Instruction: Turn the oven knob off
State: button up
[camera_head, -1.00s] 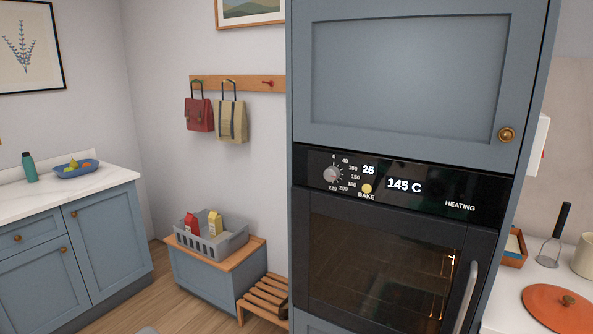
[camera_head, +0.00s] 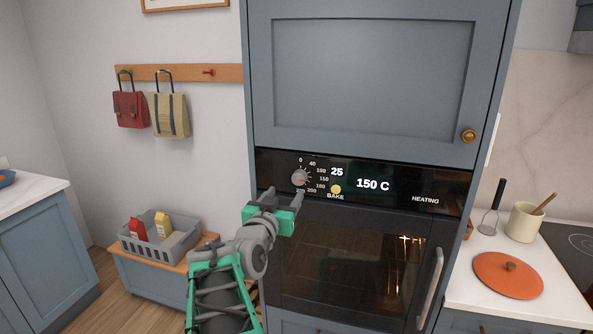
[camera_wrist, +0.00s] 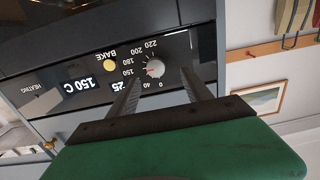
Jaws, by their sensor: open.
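The oven knob (camera_head: 300,178) is a round grey dial at the left of the black oven panel (camera_head: 392,190), ringed by a scale from 0 to 220. The panel reads 25, 150 C, BAKE and HEATING. My gripper (camera_head: 286,192) is raised in front of the panel, just below the knob in the head view. In the wrist view, which is upside down, the knob (camera_wrist: 155,68) shows between the two finger tips of my gripper (camera_wrist: 158,84). The fingers are apart and hold nothing. I cannot tell whether they touch the knob.
The oven door (camera_head: 350,260) with its upright handle (camera_head: 430,290) lies below the panel. A blue cupboard door (camera_head: 370,85) is above. A counter with an orange lid (camera_head: 495,278) stands right; a grey crate (camera_head: 188,240) sits on a low bench left.

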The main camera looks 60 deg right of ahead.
aim_at(298, 178)
jog(key=d+p, duration=0.1)
jog(key=d, duration=0.1)
jog(key=d+p, duration=0.1)
jog(key=d, duration=0.2)
jog(key=d+p, duration=0.1)
jog(key=d, duration=0.2)
jog(key=shift+w+d+r, duration=0.1)
jog(key=shift+w+r, duration=0.1)
jog(key=shift+r, duration=0.15)
jog(key=shift+c, duration=0.4)
grip_shut()
